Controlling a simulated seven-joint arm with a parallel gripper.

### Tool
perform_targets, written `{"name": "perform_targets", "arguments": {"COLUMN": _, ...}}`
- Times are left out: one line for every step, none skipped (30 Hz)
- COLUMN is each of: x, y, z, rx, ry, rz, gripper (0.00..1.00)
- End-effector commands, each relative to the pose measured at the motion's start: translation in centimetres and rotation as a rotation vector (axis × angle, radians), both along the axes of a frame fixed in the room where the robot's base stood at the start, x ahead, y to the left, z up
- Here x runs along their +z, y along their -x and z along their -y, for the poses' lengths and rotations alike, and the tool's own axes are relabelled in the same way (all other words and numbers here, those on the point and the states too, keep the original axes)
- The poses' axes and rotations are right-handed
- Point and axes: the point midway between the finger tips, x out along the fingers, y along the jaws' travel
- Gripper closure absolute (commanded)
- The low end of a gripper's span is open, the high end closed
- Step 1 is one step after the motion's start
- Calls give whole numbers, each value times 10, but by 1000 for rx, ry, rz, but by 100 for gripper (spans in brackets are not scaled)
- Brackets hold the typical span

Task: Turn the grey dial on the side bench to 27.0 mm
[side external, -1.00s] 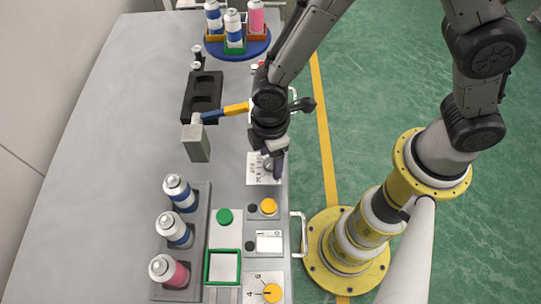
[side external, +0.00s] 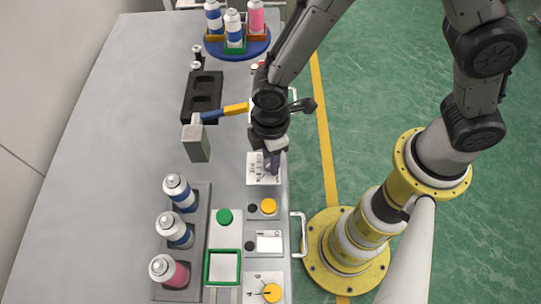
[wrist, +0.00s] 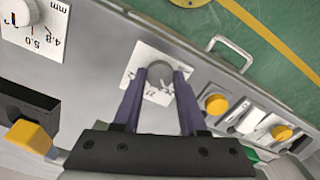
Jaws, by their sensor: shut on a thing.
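The grey dial (wrist: 159,75) sits on a white scale plate (wrist: 136,60) on the bench edge. In the wrist view its round top shows between the two purple fingers of my gripper (wrist: 158,80), which are shut on it. Numbers and tick marks show on the plate, but I cannot read the setting. In the side view my gripper (side external: 272,163) points down at the plate (side external: 262,178) and mostly hides the dial.
A hammer-like tool with a yellow and blue handle (side external: 236,108) and grey block (side external: 196,143) is close left. A rack (side external: 205,194) holds cans. A yellow knob (side external: 268,206), green button (side external: 224,216) and metal handle (side external: 304,233) are nearby.

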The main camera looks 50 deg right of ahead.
Motion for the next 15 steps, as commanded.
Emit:
{"name": "perform_targets", "arguments": {"x": 0, "y": 0, "z": 0, "rx": -17, "ry": 0, "rz": 0, "gripper": 100}}
{"name": "perform_targets", "arguments": {"x": 1, "y": 0, "z": 0, "rx": -31, "ry": -1, "rz": 0, "gripper": 100}}
{"name": "perform_targets", "arguments": {"x": 1, "y": 0, "z": 0, "rx": -51, "ry": -1, "rz": 1, "gripper": 100}}
{"name": "perform_targets", "arguments": {"x": 1, "y": 0, "z": 0, "rx": -69, "ry": -1, "rz": 0, "gripper": 100}}
{"name": "perform_targets", "arguments": {"x": 1, "y": 0, "z": 0, "rx": -87, "ry": 0, "rz": 0, "gripper": 100}}
{"name": "perform_targets", "arguments": {"x": 1, "y": 0, "z": 0, "rx": -115, "ry": 0, "rz": 0, "gripper": 100}}
{"name": "perform_targets", "arguments": {"x": 1, "y": 0, "z": 0, "rx": -138, "ry": 0, "rz": 0, "gripper": 100}}
{"name": "perform_targets", "arguments": {"x": 1, "y": 0, "z": 0, "rx": -162, "ry": 0, "rz": 0, "gripper": 100}}
{"name": "perform_targets", "arguments": {"x": 1, "y": 0, "z": 0, "rx": -195, "ry": -1, "rz": 0, "gripper": 100}}
{"name": "perform_targets", "arguments": {"x": 1, "y": 0, "z": 0, "rx": -221, "ry": -1, "rz": 0, "gripper": 100}}
{"name": "perform_targets", "arguments": {"x": 1, "y": 0, "z": 0, "rx": -247, "ry": 0, "rz": 0, "gripper": 100}}
{"name": "perform_targets", "arguments": {"x": 1, "y": 0, "z": 0, "rx": -284, "ry": -1, "rz": 0, "gripper": 100}}
{"name": "perform_targets", "arguments": {"x": 1, "y": 0, "z": 0, "rx": -312, "ry": -1, "rz": 0, "gripper": 100}}
{"name": "perform_targets", "arguments": {"x": 1, "y": 0, "z": 0, "rx": -339, "ry": -1, "rz": 0, "gripper": 100}}
{"name": "perform_targets", "arguments": {"x": 1, "y": -1, "z": 0, "rx": -376, "ry": -1, "rz": 0, "gripper": 100}}
